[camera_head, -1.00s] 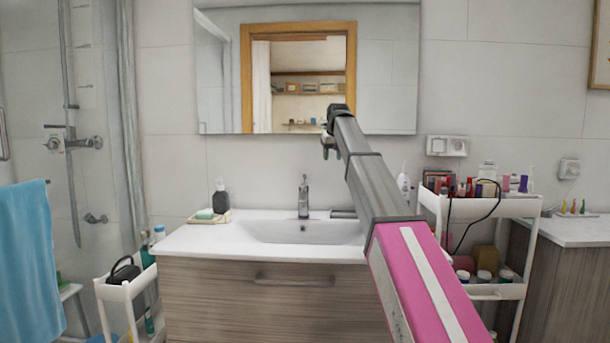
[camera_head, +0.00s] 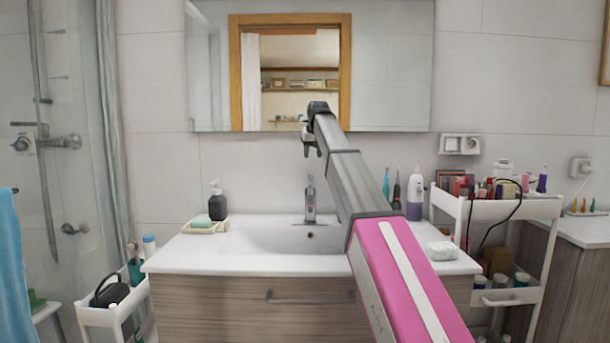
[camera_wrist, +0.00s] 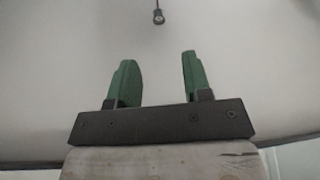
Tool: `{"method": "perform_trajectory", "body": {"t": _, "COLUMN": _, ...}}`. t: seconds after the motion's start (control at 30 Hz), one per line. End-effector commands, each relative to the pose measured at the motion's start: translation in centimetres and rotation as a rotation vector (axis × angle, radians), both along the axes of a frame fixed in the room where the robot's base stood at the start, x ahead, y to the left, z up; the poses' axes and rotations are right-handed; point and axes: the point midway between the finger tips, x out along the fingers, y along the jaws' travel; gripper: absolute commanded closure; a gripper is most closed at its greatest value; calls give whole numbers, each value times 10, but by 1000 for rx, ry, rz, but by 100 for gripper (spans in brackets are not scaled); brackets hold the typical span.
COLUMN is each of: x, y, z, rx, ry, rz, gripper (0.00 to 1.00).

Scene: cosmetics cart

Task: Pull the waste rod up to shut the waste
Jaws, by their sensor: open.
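The chrome basin tap (camera_head: 310,204) stands upright at the back of the white sink (camera_head: 255,240). I cannot make out the waste rod as a separate part by the tap. My gripper (camera_head: 311,150) is in the air above the tap, in front of the mirror's lower part, and looks apart from it. In the wrist view its two green fingers (camera_wrist: 158,82) stand apart with nothing between them. A small dark piece with a round end (camera_wrist: 158,14) shows beyond them; I cannot tell what it is.
A black soap bottle (camera_head: 217,204) and a soap dish (camera_head: 204,226) stand left of the basin. A cart (camera_head: 497,210) stands further right. The mirror (camera_head: 392,70) is behind my arm.

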Motion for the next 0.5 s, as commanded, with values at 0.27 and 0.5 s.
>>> {"method": "perform_trajectory", "body": {"t": 0.27, "x": 16, "y": 4, "z": -41, "rx": 0, "ry": 1, "rz": 0, "gripper": 55}}
{"method": "perform_trajectory", "body": {"t": 0.5, "x": 30, "y": 8, "z": -76, "rx": 0, "ry": 1, "rz": 0, "gripper": 55}}
